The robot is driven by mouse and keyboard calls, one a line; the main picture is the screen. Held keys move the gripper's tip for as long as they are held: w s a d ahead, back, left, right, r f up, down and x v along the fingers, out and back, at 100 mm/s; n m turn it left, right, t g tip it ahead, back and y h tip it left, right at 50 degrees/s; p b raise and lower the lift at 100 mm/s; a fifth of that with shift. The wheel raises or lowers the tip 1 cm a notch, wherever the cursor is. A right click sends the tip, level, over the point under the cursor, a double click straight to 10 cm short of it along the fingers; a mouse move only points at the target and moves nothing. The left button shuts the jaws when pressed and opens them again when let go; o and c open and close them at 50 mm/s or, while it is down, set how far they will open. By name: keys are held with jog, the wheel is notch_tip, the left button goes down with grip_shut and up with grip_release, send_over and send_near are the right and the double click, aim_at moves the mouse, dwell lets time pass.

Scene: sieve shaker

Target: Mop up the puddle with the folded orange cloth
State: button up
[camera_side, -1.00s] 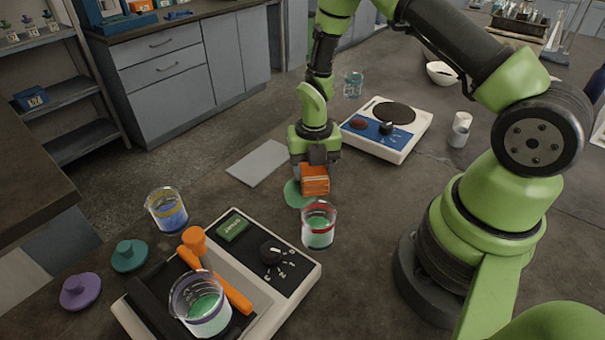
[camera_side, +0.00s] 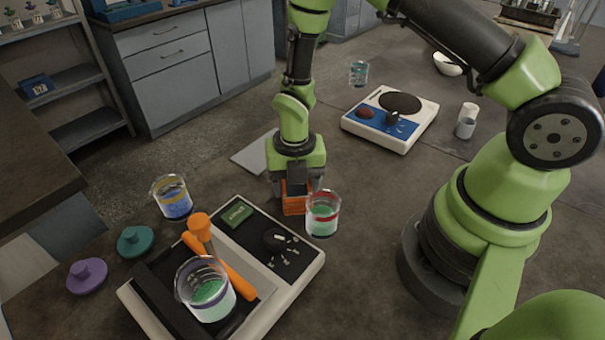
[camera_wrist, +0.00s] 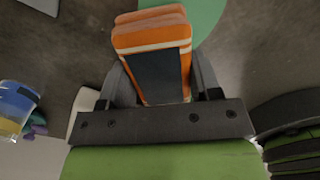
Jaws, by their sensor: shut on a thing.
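My gripper (camera_side: 296,192) points down and is shut on the folded orange cloth (camera_side: 294,204), beside the red-banded beaker. In the wrist view the cloth (camera_wrist: 152,45) shows orange with pale stripes and a dark patch, between the fingers. The green puddle (camera_wrist: 206,16) shows at the top of the wrist view, partly behind the cloth. In the side view the puddle is hidden behind the gripper and cloth. I cannot tell whether the cloth touches the bench.
The red-banded beaker (camera_side: 322,214) with green liquid stands close right of the cloth. The shaker (camera_side: 300,275), holding a purple-banded beaker (camera_side: 207,290), is in front. A blue-fronted hotplate (camera_side: 412,132) stands behind right. A grey flat sheet (camera_side: 252,156) lies behind left.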

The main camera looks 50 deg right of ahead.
jog(key=d, duration=0.3)
jog(key=w+d, duration=0.1)
jog(key=d, duration=0.2)
jog(key=w+d, duration=0.1)
jog(key=d, duration=0.1)
jog(key=shift+w+d, duration=0.15)
jog(key=shift+d, duration=0.25)
jog(key=a, duration=0.5)
jog(key=s+a, duration=0.1)
jog(key=a, duration=0.2)
jog(key=shift+a, duration=0.3)
jog(key=shift+s+d, duration=0.2)
jog(key=shift+d, duration=1.25)
jog(key=shift+s+d, duration=0.25)
jog(key=shift+d, duration=1.15)
jog(key=shift+s+d, duration=0.2)
jog(key=shift+d, duration=1.25)
jog(key=shift+w+a, duration=0.4)
jog(key=shift+a, duration=1)
jog(key=shift+w+a, duration=0.35)
jog(key=shift+a, duration=1.1)
jog(key=shift+w+a, duration=0.4)
jog(key=shift+a, duration=1)
jog(key=d, duration=0.5)
jog(key=s+d, duration=0.1)
jog(key=d, duration=0.2)
jog(key=shift+d, duration=0.25)
jog(key=shift+d+r, duration=0.15)
jog(key=shift+r, duration=0.05)
notch_tip(320, 180, up, 8)
